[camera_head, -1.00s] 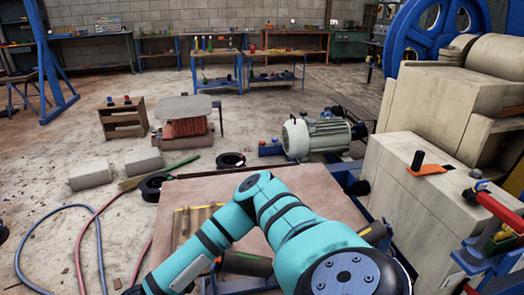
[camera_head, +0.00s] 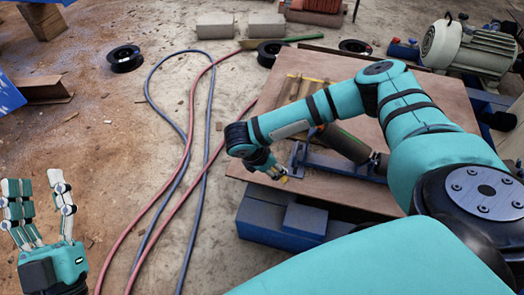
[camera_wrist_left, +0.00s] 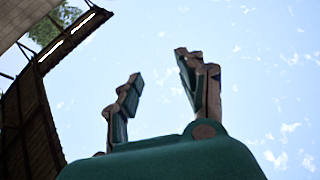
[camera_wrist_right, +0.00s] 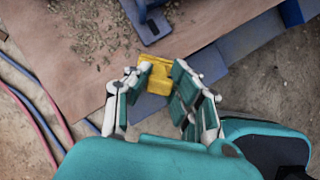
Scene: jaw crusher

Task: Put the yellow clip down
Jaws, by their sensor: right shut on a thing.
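The yellow clip (camera_wrist_right: 158,76) is between the fingertips of my right gripper (camera_wrist_right: 150,85) in the right wrist view. That gripper is shut on it, close to the edge of the brown board (camera_wrist_right: 80,85). In the head view the right gripper (camera_head: 272,172) hangs over the board's near left corner, and only a small yellow part of the clip (camera_head: 283,179) shows. I cannot tell if the clip touches the board. My left gripper (camera_head: 40,188) is open and empty at the left, fingers up; in the left wrist view its fingers (camera_wrist_left: 155,85) stand apart against the sky.
A blue metal frame (camera_head: 295,215) lies below the board's near edge. A dark cylinder (camera_head: 343,143) and a blue bracket (camera_head: 325,163) lie on the board. Red and blue hoses (camera_head: 205,120) run over the floor at left. A motor (camera_head: 468,48) stands at back right.

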